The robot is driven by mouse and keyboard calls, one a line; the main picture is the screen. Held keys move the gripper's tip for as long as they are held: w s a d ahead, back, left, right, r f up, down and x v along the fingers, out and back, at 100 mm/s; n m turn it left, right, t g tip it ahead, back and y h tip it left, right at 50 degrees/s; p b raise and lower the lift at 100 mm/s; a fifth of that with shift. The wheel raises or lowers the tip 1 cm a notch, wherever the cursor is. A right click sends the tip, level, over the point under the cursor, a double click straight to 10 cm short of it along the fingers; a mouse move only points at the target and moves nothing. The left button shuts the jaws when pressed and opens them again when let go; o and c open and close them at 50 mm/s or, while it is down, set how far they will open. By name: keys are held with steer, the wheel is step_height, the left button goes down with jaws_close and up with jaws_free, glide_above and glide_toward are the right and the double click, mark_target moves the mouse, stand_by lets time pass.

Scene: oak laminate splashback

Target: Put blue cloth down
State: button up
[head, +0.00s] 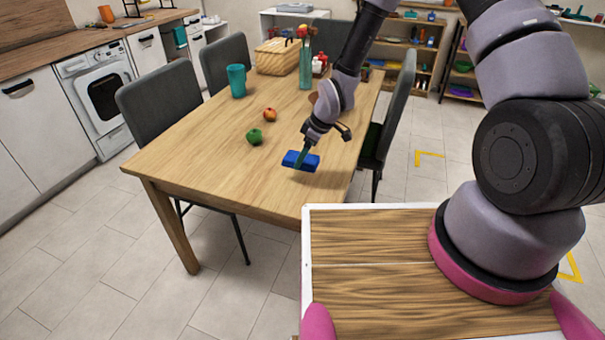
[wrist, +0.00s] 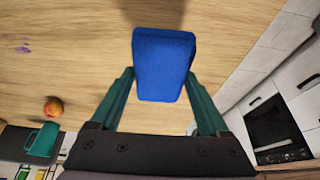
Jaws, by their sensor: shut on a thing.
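The blue cloth (head: 310,163) is a folded, thick block near the front right of the wooden table (head: 215,160). It also fills the middle of the wrist view (wrist: 163,62), between the green fingers. My gripper (head: 302,156) reaches down over the table and is shut on the cloth. A shadow lies on the table beyond the cloth in the wrist view. I cannot tell whether the cloth touches the tabletop or hangs just above it.
A green pepper-like item (head: 255,136) and an orange-red fruit (head: 269,114) lie left of the cloth. Grey chairs (head: 155,103) flank the table. The table's front left is clear.

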mark_target(303, 180)
steer(key=shift+f, duration=3)
steer(key=shift+f, duration=0.1)
steer(key=o, duration=1.3)
steer(key=v, duration=1.2)
steer(key=shift+r, duration=0.25)
